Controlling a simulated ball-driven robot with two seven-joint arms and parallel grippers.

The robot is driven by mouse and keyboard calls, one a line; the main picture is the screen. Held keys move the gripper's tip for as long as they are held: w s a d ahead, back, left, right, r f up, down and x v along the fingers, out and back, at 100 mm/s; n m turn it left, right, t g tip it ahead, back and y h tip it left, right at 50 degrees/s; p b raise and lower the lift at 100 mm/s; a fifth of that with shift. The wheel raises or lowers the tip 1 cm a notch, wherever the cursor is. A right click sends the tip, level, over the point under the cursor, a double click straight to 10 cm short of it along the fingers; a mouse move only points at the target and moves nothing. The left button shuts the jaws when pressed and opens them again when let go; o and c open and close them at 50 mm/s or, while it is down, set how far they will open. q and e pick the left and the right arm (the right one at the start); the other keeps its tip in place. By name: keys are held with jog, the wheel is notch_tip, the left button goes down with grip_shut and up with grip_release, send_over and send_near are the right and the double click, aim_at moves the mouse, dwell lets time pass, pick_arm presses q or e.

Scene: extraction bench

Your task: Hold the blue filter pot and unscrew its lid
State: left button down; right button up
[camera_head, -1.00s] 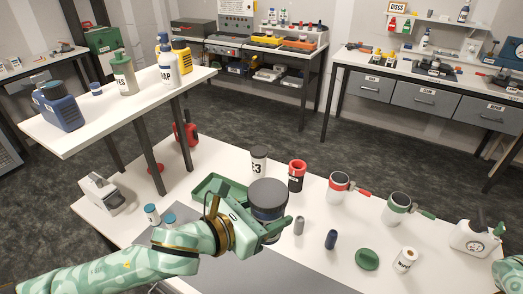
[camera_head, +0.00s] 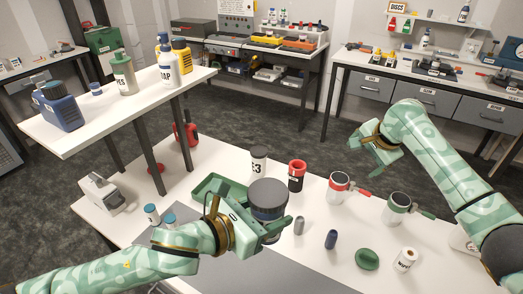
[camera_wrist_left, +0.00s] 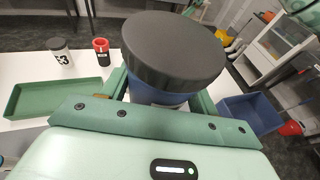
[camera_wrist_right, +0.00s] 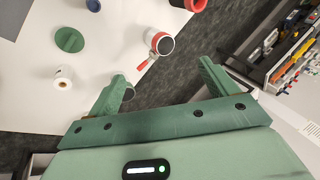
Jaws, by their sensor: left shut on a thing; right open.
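The filter pot has a wide dark grey lid (camera_head: 268,194) on top and a blue body (camera_wrist_left: 160,97) below it. My left gripper (camera_head: 270,226) is shut around the body, under the lid, and holds the pot upright above the front table. The lid (camera_wrist_left: 173,48) sits on the pot in the left wrist view and hides most of the body. My right gripper (camera_head: 366,158) is open and empty, to the right of the pot and well apart from it. Its spread fingers (camera_wrist_right: 162,78) show nothing between them in the right wrist view.
A green tray (camera_head: 205,190), a white jar (camera_head: 259,155) and a red-and-black cup (camera_head: 297,176) stand behind the pot. Red- and green-rimmed cups (camera_head: 337,190) (camera_head: 395,210) stand to the right. A green disc (camera_head: 367,259) and a white roll (camera_head: 405,259) lie in front.

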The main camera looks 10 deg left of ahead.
jog(key=s+a+r+n+y, duration=0.2)
jog(key=s+a+r+n, duration=0.1)
jog(key=a+r, duration=0.8)
notch_tip(320, 180, up, 6)
jog(key=n+g+h, duration=0.3)
jog(key=g+h, duration=0.1)
jog(key=g, duration=0.1)
send_over(261, 191)
jog(key=shift+w+f, duration=0.1)
jog(key=shift+f, duration=0.05)
notch_tip(261, 191, down, 7)
jog(key=shift+d+f, duration=0.1)
jog(key=shift+f, duration=0.55)
jog(key=c, duration=1)
jog(key=shift+c, duration=0.3)
